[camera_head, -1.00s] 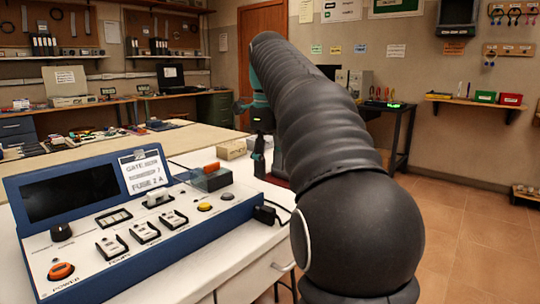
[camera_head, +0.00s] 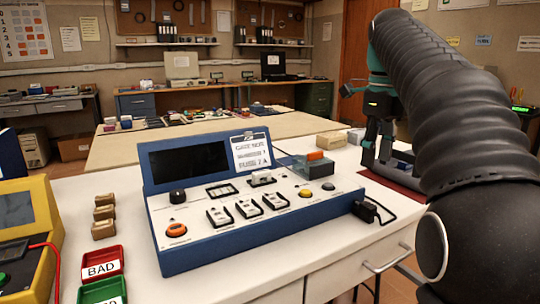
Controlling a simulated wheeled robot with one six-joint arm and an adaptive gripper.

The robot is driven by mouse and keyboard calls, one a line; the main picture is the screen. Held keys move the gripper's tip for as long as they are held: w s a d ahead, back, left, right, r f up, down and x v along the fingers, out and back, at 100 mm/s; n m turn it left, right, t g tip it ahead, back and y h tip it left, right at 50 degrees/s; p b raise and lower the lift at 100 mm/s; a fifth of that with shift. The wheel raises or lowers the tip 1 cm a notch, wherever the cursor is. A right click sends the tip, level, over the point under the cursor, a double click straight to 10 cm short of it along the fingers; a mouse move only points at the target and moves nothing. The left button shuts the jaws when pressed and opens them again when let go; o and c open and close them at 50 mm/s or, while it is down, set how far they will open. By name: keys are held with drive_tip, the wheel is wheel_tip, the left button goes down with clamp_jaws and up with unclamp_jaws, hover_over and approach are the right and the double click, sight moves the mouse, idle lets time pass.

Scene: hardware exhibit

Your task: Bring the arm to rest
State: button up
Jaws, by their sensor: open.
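My arm (camera_head: 440,110) is dark and ribbed and reaches from the lower right up and away. My gripper (camera_head: 376,155), dark with teal parts, hangs fingers-down at the far end of the arm. It is small in the picture; its jaws look open, with nothing seen held. It is over or beside a dark red mat (camera_head: 395,184) on the white bench, right of the blue test panel (camera_head: 240,205). A grey part lies near the fingertips; I cannot tell whether they touch it.
A yellow device (camera_head: 30,225) with a red lead stands at left. Beside it are a red BAD bin (camera_head: 102,266), a green bin (camera_head: 103,291) and small tan blocks (camera_head: 104,213). A cardboard-coloured box (camera_head: 331,139) sits behind the panel. A black plug with cable (camera_head: 372,211) lies at its right.

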drive_tip(key=s+a+f+n+t, duration=0.2)
drive_tip(key=s+a+f+n, duration=0.3)
drive_tip(key=s+f+n, duration=0.5)
drive_tip(key=s+a+f+n+t, duration=0.3)
drive_tip(key=s+a+f+n, duration=0.2)
drive_tip(key=s+f+n, duration=0.5)
drive_tip(key=shift+s+f+n, duration=0.2)
drive_tip(key=shift+f+n, duration=2.25)
drive_tip(key=shift+n, duration=2.45)
drive_tip(key=shift+a, duration=0.1)
